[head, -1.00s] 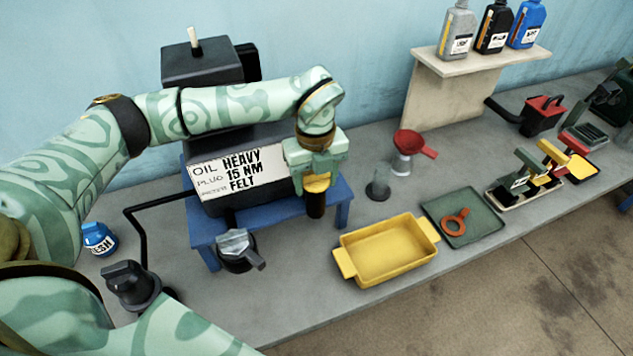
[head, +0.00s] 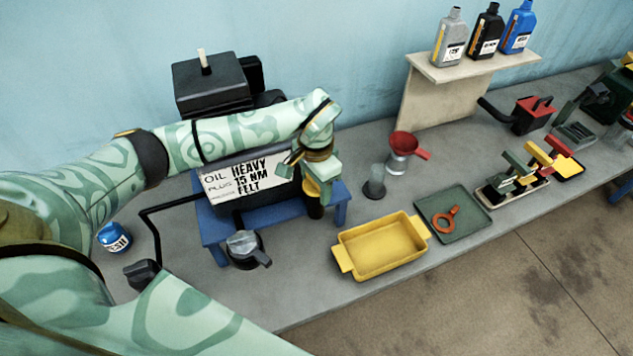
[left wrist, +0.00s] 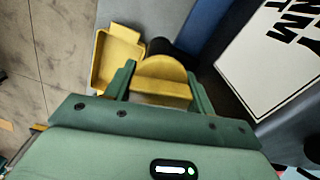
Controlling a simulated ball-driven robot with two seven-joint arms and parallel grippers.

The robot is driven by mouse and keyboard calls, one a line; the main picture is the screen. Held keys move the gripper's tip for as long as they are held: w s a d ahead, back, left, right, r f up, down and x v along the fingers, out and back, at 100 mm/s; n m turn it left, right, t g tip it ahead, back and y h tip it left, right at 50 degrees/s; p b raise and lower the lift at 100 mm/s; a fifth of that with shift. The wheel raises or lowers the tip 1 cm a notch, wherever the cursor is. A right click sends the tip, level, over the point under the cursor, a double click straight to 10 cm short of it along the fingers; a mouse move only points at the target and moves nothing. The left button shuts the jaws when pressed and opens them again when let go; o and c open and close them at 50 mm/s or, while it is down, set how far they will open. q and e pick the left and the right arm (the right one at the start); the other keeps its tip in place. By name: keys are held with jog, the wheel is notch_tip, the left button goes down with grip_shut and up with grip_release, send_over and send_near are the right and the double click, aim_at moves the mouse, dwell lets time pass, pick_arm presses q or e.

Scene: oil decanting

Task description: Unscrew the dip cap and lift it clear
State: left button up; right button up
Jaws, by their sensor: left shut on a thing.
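The dip cap (left wrist: 161,78) is yellow and round-topped in the left wrist view, between the two fingers of my left gripper (left wrist: 160,84). In the head view my left gripper (head: 322,185) is shut on the cap at the right front of the dark machine (head: 250,130). A dark cylindrical neck (head: 315,209) shows just below the cap. The gripper hides most of the cap, and I cannot tell whether the cap still sits on the neck. My right gripper is not in view.
The machine stands on a blue stand (head: 343,205). A red funnel (head: 405,144) and a glass (head: 374,184) stand behind the tray.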

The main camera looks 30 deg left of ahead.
pick_arm(q)
jog(key=o, duration=1.2)
jog(key=shift+c, duration=0.2)
notch_tip(320, 180, up, 6)
jog(key=p, duration=0.5)
jog(key=shift+r, duration=0.1)
